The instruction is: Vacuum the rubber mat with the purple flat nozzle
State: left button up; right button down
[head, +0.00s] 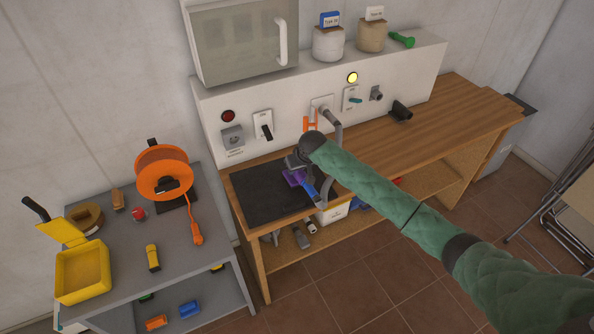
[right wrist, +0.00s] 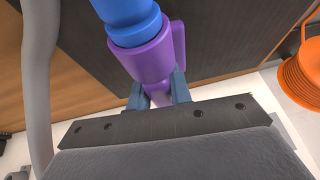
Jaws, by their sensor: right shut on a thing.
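The black rubber mat (head: 262,196) lies on the left end of the wooden bench. The purple flat nozzle (head: 293,178) is over the right part of the mat, fitted to a blue hose end (head: 309,191). My right gripper (head: 296,163) is shut on the nozzle. In the right wrist view the gripper fingers (right wrist: 158,92) clasp the purple nozzle (right wrist: 148,58), with the blue piece (right wrist: 128,18) beyond it. I cannot tell whether the nozzle touches the mat. My left gripper is not in view.
A grey hose (head: 336,135) runs from the wall panel (head: 290,112) down beside the mat. An orange cable reel (head: 163,172) and a yellow box (head: 83,272) stand on the grey table at left. The bench top (head: 450,108) at right is mostly clear.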

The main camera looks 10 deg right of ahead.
jog(key=shift+r, duration=0.15)
jog(key=shift+r, duration=3.5)
